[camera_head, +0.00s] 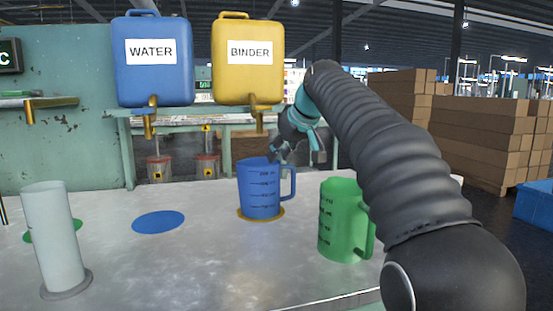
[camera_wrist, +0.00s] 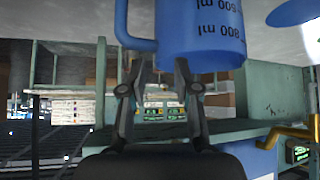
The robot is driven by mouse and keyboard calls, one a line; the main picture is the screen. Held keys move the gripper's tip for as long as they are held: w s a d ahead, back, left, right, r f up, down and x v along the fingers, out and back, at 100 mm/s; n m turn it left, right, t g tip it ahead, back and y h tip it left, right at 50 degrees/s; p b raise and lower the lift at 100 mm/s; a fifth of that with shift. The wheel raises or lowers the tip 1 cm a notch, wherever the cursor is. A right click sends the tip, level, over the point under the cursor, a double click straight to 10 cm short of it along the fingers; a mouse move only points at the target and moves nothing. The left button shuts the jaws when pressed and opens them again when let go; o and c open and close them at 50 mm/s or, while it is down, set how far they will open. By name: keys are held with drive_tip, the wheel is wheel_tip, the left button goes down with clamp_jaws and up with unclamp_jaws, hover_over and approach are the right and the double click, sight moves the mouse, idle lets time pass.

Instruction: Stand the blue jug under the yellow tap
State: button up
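The blue jug (camera_head: 260,190) stands upright on the yellow disc (camera_head: 246,214) on the bench, its handle to the right. The tap (camera_head: 258,118) of the yellow BINDER container (camera_head: 248,80) hangs above the jug in the picture; their exact alignment in depth I cannot tell. My gripper (camera_head: 276,155) is at the jug's upper right, beside its rim. In the wrist view, which is upside down, the jug (camera_wrist: 205,30) is at the top and my gripper (camera_wrist: 160,68) has its two fingers apart, close to the jug and handle. Nothing is clearly held between them.
A green jug (camera_head: 340,220) stands to the right, near my arm. A blue disc (camera_head: 158,222) lies bare to the left. A pale cylinder (camera_head: 52,240) stands at the left, in front of a green disc (camera_head: 30,236). The blue WATER container (camera_head: 152,80) has its own tap (camera_head: 150,118).

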drive_tip(key=p+v, duration=0.1)
drive_tip(key=v, duration=0.8)
drive_tip(key=shift+d, duration=0.1)
idle(1.0)
